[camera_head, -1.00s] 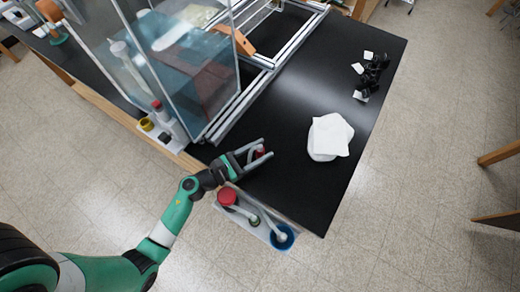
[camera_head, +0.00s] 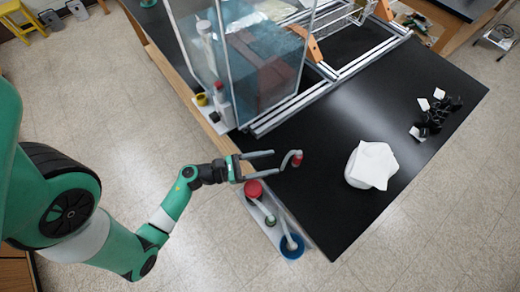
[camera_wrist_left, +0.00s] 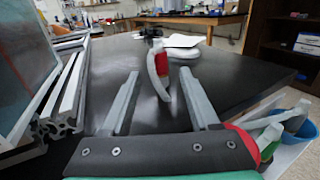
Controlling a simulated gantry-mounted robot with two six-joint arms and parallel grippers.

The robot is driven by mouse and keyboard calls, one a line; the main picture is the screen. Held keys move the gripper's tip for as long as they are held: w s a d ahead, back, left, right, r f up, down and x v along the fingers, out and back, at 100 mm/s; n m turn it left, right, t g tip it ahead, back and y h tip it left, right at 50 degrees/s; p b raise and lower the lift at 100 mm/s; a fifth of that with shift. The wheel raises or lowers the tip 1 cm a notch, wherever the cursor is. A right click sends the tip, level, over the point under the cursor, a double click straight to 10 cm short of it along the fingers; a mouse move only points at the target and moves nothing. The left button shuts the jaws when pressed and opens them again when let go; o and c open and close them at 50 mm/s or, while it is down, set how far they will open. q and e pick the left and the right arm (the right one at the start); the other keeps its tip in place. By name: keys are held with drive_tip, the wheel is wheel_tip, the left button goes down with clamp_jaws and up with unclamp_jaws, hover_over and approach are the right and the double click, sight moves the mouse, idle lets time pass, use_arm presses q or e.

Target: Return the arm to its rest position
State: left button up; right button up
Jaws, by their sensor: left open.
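My left gripper (camera_head: 275,163) reaches in from the left over the near edge of the black bench (camera_head: 330,200). Its two fingers are apart, with nothing between them. A small red and grey curved piece (camera_head: 297,158) stands on the bench just beyond the fingertips, clear of them in the head view. In the left wrist view the open fingers (camera_wrist_left: 160,74) point toward this piece (camera_wrist_left: 162,65), which shows ahead between the tips. My right gripper is in neither view.
A glass enclosure (camera_head: 250,60) and metal extrusion frame (camera_head: 310,95) stand behind. A white block-like object (camera_head: 370,165) and black clips (camera_head: 437,115) lie right.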

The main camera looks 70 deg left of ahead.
use_arm(q)
drive_tip(key=shift+s+a, duration=0.2)
drive_tip(key=shift+s, duration=0.9)
